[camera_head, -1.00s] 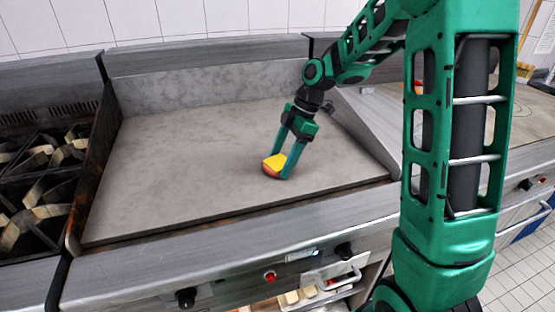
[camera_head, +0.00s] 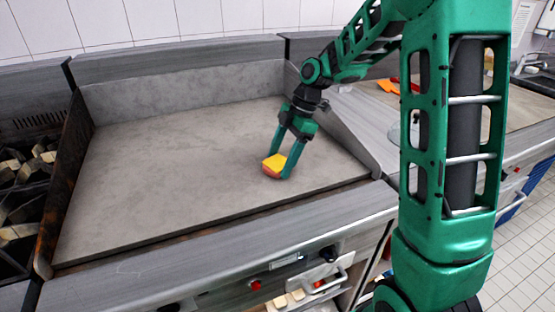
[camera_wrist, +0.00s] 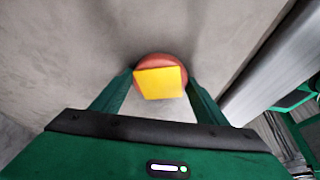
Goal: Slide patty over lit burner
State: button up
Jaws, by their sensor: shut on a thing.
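The patty (camera_head: 271,173) is a reddish-brown disc with a square yellow slice on top. In the head view it is at my gripper's fingertips, low over the right front part of the grey griddle plate (camera_head: 170,170). My gripper (camera_head: 280,168) points down and is shut on the patty. In the wrist view the patty (camera_wrist: 160,58) shows between the tips of the two green fingers, the yellow slice facing the camera. I cannot tell whether the patty touches the plate. No flame or lit burner can be made out.
A burner grate (camera_head: 22,180) with black bars and pale pieces is at the left edge, beyond the plate's dark raised side wall (camera_head: 68,185). A metal wall borders the plate's right side. Orange items (camera_head: 388,86) lie on the counter at right. The plate's middle and left are clear.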

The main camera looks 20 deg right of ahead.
jog(key=o, duration=1.2)
jog(key=v, duration=1)
jog(key=shift+d+r, duration=0.2)
jog(key=shift+r, duration=0.1)
